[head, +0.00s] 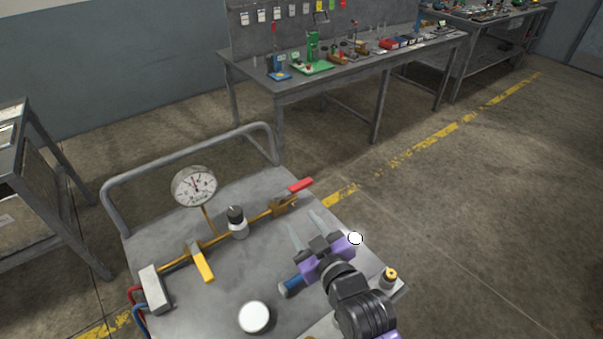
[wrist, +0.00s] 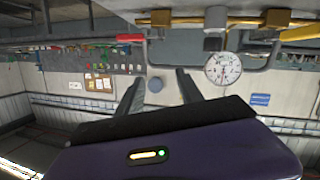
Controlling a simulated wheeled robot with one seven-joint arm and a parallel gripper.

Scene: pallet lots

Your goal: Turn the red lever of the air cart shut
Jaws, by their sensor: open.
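The air cart (head: 163,222) has a grey top with a brass pipe line along it. The red lever (head: 300,185) sits at the pipe's far right end, roughly in line with the pipe. It also shows in the wrist view (wrist: 130,37), up and left of the fingers. My gripper (head: 303,222) is open and empty over the right part of the cart, nearer than the red lever and apart from it. In the wrist view its two fingers (wrist: 160,76) point away from the camera with a clear gap between them.
A yellow lever (head: 203,264), a black-topped knob (head: 237,220) and a round gauge (head: 194,187) are on the pipe line. A white round lid (head: 254,316) and a small brass fitting (head: 390,275) are near the front. A tube handle (head: 190,150) rises behind. A workbench (head: 340,72) stands beyond.

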